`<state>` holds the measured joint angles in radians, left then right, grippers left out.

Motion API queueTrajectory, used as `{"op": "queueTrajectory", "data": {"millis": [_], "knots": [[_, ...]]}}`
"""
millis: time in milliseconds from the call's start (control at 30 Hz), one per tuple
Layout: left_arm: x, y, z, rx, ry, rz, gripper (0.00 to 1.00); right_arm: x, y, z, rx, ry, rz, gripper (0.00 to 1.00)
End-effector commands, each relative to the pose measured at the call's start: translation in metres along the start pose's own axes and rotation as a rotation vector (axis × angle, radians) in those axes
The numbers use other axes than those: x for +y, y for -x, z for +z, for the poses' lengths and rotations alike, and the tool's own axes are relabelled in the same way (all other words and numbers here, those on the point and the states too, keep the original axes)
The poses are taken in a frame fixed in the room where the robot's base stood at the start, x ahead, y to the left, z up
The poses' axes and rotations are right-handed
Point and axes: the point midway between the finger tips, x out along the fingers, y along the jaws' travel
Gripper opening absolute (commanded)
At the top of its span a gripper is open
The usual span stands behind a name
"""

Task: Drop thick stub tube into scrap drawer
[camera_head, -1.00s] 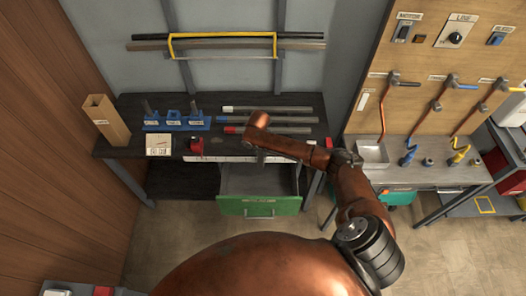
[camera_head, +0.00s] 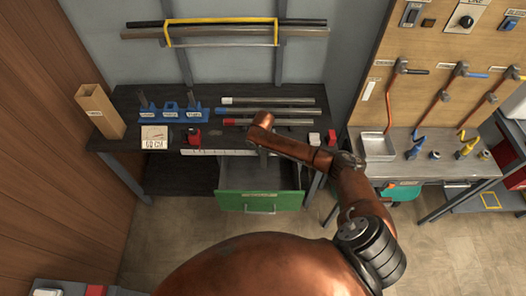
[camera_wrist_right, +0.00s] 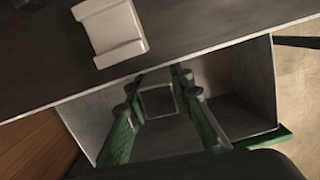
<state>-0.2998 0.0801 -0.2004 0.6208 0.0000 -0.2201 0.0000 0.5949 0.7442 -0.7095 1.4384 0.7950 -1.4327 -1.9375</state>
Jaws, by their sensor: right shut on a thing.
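The scrap drawer has a green front (camera_head: 262,202) and stands pulled open under the dark workbench. Its grey inside also shows in the right wrist view (camera_wrist_right: 240,95). My right gripper (camera_head: 264,162) points down over the open drawer, partly hidden by my own arm in the head view. In the right wrist view its green fingers (camera_wrist_right: 158,88) are shut on a short grey square piece, the thick stub tube (camera_wrist_right: 157,102), with the drawer's inside beyond it. How far the tube is above the drawer's bottom is hard to tell. My left gripper is not in view.
The bench top (camera_head: 130,103) carries several long tubes (camera_head: 268,112), a blue holder (camera_head: 173,115), a red item (camera_head: 193,136) and a white ruler-like strip (camera_head: 215,152). A white block (camera_wrist_right: 110,28) lies near the bench edge. A side table with a metal tray (camera_head: 378,146) stands right.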

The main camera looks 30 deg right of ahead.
Motion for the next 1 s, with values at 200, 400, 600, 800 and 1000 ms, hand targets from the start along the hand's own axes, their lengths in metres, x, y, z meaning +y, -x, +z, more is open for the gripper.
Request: {"op": "queueTrajectory", "data": {"millis": [200, 400, 600, 800, 1000], "knots": [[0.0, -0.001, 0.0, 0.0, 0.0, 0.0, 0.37, 0.0, 0.0, 0.001, -0.002, 0.0, 0.001, 0.0], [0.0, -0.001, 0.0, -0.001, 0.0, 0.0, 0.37, 0.0, 0.0, 0.001, -0.002, 0.0, 0.001, 0.3], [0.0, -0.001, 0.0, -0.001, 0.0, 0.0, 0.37, 0.0, 0.0, 0.001, -0.002, 0.0, 0.0, 0.42], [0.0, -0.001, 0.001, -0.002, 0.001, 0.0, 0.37, 0.0, -0.001, 0.0, 0.0, 0.0, 0.0, 0.42], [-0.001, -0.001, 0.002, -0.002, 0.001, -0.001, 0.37, 0.0, 0.014, 0.001, -0.003, 0.001, 0.001, 0.42]]}}
